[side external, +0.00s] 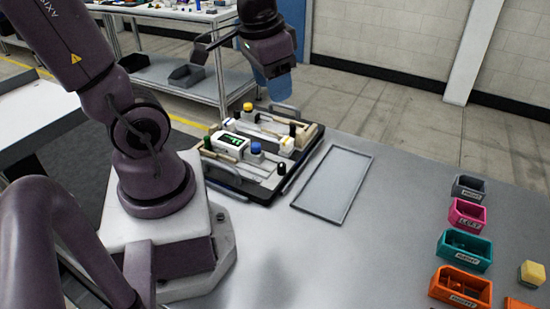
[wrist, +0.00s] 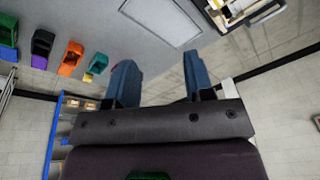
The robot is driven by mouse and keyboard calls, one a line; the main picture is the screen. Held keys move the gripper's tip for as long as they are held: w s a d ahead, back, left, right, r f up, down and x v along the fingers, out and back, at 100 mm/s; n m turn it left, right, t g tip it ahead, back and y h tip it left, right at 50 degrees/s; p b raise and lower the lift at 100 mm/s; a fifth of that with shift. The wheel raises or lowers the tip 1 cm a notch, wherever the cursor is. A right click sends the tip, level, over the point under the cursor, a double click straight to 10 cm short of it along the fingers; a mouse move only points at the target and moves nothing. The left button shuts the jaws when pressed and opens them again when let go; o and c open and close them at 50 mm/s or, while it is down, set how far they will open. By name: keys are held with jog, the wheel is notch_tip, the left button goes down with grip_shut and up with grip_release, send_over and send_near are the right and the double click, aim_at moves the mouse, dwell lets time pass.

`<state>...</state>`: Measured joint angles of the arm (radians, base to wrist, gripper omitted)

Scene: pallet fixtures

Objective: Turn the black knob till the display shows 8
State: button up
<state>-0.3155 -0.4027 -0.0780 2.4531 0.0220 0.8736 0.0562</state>
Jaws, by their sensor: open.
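The pallet fixture (side external: 262,190) is a dark tray with handles on the grey table in the side external view. On it stands a white box with a lit green display (side external: 236,140), too small to read. A black knob-like part (side external: 281,169) stands at its front right corner. Another dark upright part (side external: 292,129) stands near the right edge; I cannot tell which is the knob. My gripper (side external: 272,88) hangs above and behind the fixture, clear of it. In the wrist view my gripper (wrist: 160,82) has its blue fingers apart with nothing between them. The fixture's edge (wrist: 213,17) shows at the top right there.
Yellow (side external: 247,107) and blue (side external: 256,148) buttons stand on the fixture. An empty shallow grey frame (side external: 347,160) lies right of it. Grey, pink, teal and orange bins (side external: 461,287) stand at the far right, by a yellow block (side external: 532,273). The table between is clear.

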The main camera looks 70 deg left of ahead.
aim_at(282, 164)
jog(key=w+a+f+m+g+h, duration=0.1)
jog(key=w+a+f+m, duration=0.1)
jog(key=a+f+m, duration=0.4)
jog(key=w+a+f+m+g, duration=0.1)
jog(key=w+a+f+m, duration=0.2)
jog(key=f+m, duration=0.35)
jog(key=shift+n, duration=0.35)
notch_tip(282, 164, down, 14)
jog(key=shift+s+r, duration=0.1)
jog(key=shift+r, duration=0.15)
grip_shut()
